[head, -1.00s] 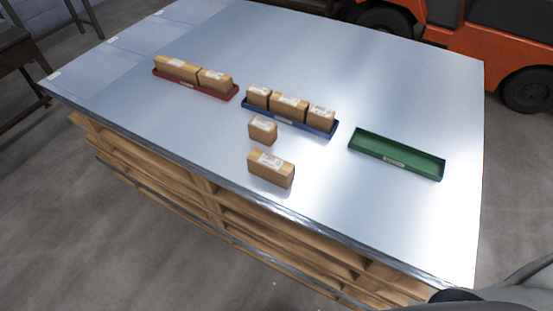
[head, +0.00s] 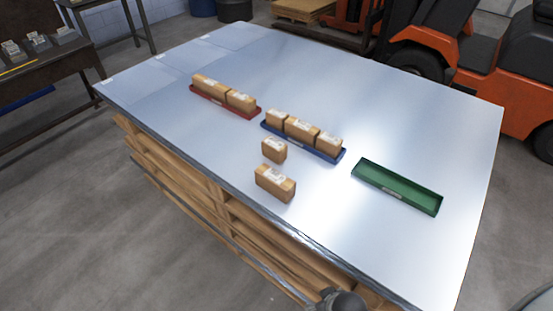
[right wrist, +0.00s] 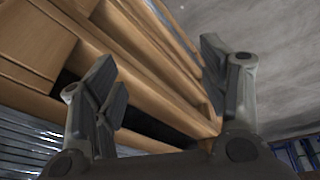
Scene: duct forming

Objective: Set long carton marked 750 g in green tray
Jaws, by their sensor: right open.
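A long brown carton (head: 273,185) with a white label stands loose near the table's front edge. A shorter carton (head: 274,150) stands loose just behind it. The print on their labels is too small to read. The green tray (head: 412,203) lies to the right on the table and is empty. My right gripper (right wrist: 160,85) shows in the right wrist view, open with nothing between its fingers, facing the wooden pallet structure under the tabletop. My left gripper is in neither view.
A red tray (head: 202,95) holds two cartons and a blue tray (head: 340,160) holds three. The metal tabletop (head: 330,80) is clear around the green tray and at the back. An orange forklift (head: 430,58) stands behind the table.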

